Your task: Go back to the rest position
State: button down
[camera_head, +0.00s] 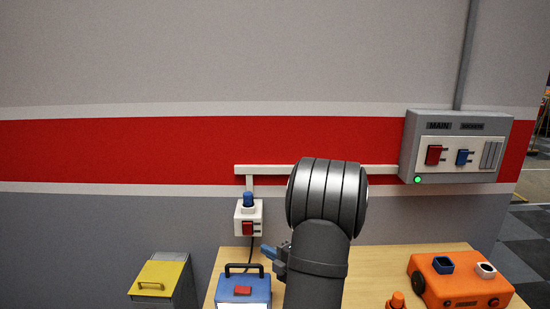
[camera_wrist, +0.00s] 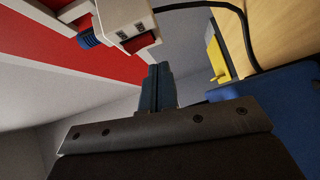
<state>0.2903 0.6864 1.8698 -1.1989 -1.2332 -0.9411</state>
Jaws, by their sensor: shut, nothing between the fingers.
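My gripper (camera_wrist: 158,88) is shut and empty. Its two blue fingers lie together in the middle of the wrist view. In the head view my gripper (camera_head: 268,252) points left, beside my dark arm, which hides part of it. It is just above and behind the blue box (camera_head: 232,289) on the table. It is apart from the white wall socket (camera_head: 243,217), which has a red switch (camera_head: 248,228) and a blue plug-like piece (camera_head: 249,199) on top. The socket (camera_wrist: 121,14) also shows in the wrist view, beyond the fingers.
A black cable (camera_wrist: 243,25) hangs from the socket. An orange box (camera_head: 450,289) stands on the wooden table (camera_head: 370,262) at the right. A yellow-lidded bin (camera_head: 161,277) stands left of it. A grey MAIN panel (camera_head: 460,146) with a green light is on the wall.

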jog(key=shift+w+a+r+m+h, duration=1.15)
jog(key=shift+r+m+h, duration=0.95)
jog(key=shift+r+h, duration=1.9)
jog(key=s+a+m+g+h, duration=0.2)
jog(key=s+a+m+h, duration=0.1)
jog(key=s+a+h, duration=0.1)
jog(key=shift+s+a+r+m+g, duration=0.3)
jog(key=shift+s+a+m, duration=0.1)
jog(key=shift+s, duration=0.4)
